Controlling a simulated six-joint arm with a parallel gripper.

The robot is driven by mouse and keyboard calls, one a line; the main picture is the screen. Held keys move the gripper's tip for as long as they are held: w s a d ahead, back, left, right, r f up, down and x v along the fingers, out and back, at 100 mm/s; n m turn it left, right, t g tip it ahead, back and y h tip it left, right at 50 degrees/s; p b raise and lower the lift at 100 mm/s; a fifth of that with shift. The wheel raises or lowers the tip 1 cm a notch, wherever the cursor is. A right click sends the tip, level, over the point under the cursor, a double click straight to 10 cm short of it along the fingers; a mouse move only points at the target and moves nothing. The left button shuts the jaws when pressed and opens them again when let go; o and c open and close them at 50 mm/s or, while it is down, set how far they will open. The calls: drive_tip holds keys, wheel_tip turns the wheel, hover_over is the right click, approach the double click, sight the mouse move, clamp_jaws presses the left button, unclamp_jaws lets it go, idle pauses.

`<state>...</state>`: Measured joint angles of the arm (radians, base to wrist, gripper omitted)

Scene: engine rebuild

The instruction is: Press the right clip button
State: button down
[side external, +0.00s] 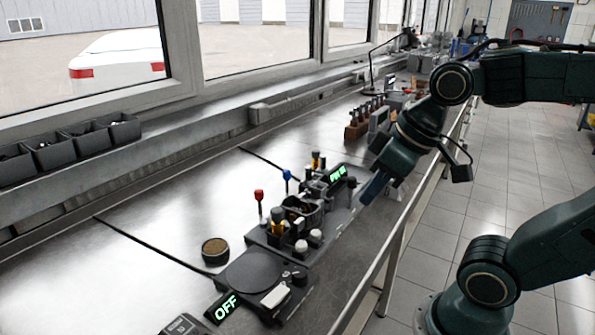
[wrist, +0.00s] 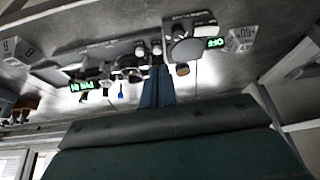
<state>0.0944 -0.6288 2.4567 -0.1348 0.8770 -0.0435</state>
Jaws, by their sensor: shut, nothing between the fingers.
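A dark fixture (side external: 263,240) stands on the metal bench. Two white round-topped buttons sit on its front side, one nearer the display end (side external: 316,236) and one beside it (side external: 301,247); both also show in the wrist view (wrist: 156,48) (wrist: 139,50). I cannot tell for certain which is the right clip button. My gripper (side external: 372,190) has blue fingers, shut and empty, at the bench's front edge near the fixture's far end, apart from the white buttons. In the wrist view the fingers (wrist: 157,88) point up toward the fixture.
A red-tipped lever (side external: 258,195) and a blue-tipped lever (side external: 287,174) rise from the fixture. A green-lit display (side external: 336,173) stands at its far end, and an OFF display (side external: 226,307) near a dark disc (side external: 252,271). A brown-topped round tin (side external: 215,250) lies left.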

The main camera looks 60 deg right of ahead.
drive_tip(key=w+f+n+g+y, duration=0.2)
drive_tip(key=w+f+y, duration=0.1)
drive_tip(key=w, duration=0.4)
drive_tip(key=n+y, duration=0.1)
drive_tip(key=y, duration=0.2)
hover_over(316, 234)
drive_tip(key=s, duration=0.1)
drive_tip(key=f, duration=0.2)
drive_tip(key=shift+w+d+f+t+y, duration=0.15)
drive_tip(key=shift+w+d+t+y, duration=0.05)
drive_tip(key=shift+d+y, duration=0.25)
drive_tip(key=shift+w+d+f+t+y, duration=0.15)
drive_tip(key=shift+w+d+t+y, duration=0.05)
drive_tip(key=shift+d+y, duration=0.2)
drive_tip(key=shift+a, duration=0.1)
drive_tip(key=shift+f, duration=4.4)
